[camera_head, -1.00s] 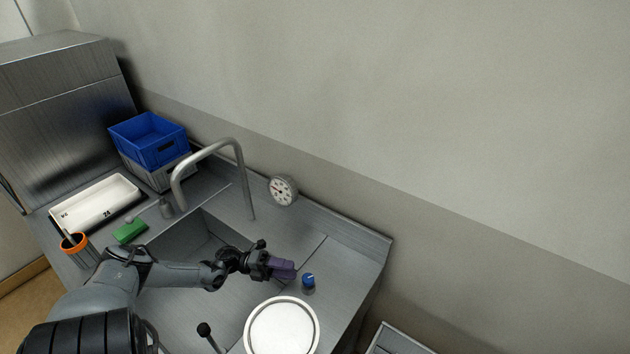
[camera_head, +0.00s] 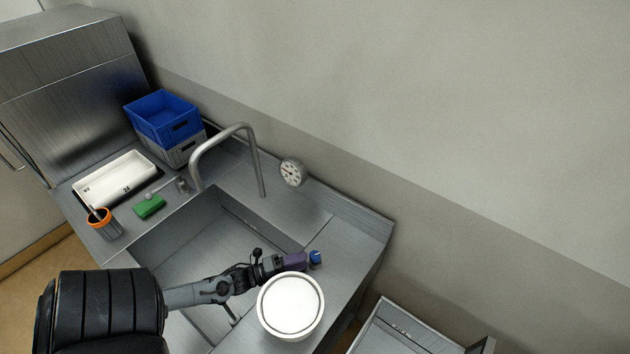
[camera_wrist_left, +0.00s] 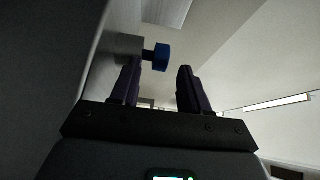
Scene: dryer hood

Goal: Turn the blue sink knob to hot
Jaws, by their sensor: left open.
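The blue sink knob (camera_head: 315,257) sits on the metal counter at the right of the sink (camera_head: 225,240). My left gripper (camera_head: 300,259), with purple fingers, is right beside it on its left, fingers pointing at it. No hot or cold marking can be read. My right gripper is not in view.
A curved metal faucet (camera_head: 240,128) and a round dial gauge (camera_head: 293,172) stand behind the sink. A round white container (camera_head: 291,303) is close in front of the knob. Blue crate (camera_head: 163,118), white tray (camera_head: 116,180), green block (camera_head: 149,207) and orange-rimmed cup (camera_head: 104,224) stand left.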

